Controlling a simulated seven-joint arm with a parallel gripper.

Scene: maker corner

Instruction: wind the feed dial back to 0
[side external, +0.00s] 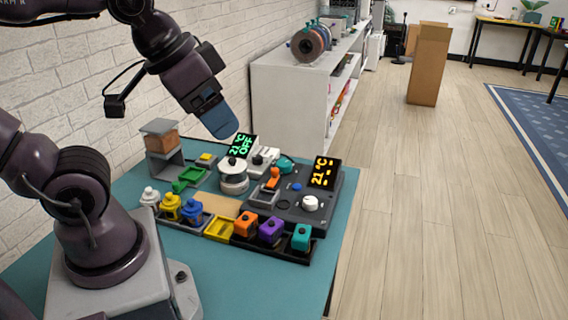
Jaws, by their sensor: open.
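A white knob (310,202) sits on a dark grey panel (285,214) at the right of the bench. A display (325,172) behind it shows "21 °C" and dashes in orange. A second round white dial-like part (233,178), with a dark knob on top, stands left of it, in front of a green display (240,146) reading "21 °C OFF". I cannot tell which one is the feed dial, and no scale marks can be read. My gripper (221,122), with blue fingers seen edge-on, is open and empty, above and behind the round white part, apart from everything.
Yellow, blue, orange, purple and teal pieces (271,229) stand in trays along the front. A grey stand with a brown block (162,140) and a green piece (190,176) are at the left. An orange lever (273,178) rises beside the knob. A white shelf (290,100) stands behind.

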